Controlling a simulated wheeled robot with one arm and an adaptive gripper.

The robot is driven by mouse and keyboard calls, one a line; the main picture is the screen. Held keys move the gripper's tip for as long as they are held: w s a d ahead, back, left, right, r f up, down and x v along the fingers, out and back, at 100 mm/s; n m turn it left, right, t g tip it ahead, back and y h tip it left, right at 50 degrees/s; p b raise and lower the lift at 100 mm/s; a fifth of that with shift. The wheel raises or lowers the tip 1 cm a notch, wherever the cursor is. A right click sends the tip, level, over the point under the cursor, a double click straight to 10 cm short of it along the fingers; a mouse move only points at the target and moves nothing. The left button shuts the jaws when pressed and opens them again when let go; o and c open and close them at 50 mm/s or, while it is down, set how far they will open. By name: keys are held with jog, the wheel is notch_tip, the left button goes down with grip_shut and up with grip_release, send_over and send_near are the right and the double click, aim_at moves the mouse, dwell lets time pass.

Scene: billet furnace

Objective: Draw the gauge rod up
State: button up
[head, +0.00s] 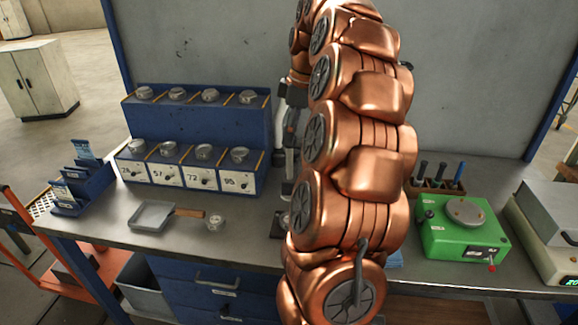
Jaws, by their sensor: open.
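My gripper (291,138) shows only in part at the left edge of my copper arm, as dark and grey pieces pointing down; it is open. Just below it is a narrow upright grey and dark piece (287,187), with a small dark base (277,228) on the bench. This may be the gauge with its rod, but my arm hides most of it. I cannot tell the rod apart or whether the fingers are around it or touch it.
A blue rack (197,112) with several round tins stands at the back left. A green device (462,225) and a grey-white box (548,215) stand right. The bench front (185,250) is clear.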

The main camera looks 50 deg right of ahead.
jog(key=shift+r+p, duration=0.9)
jog(key=shift+r, duration=1.65)
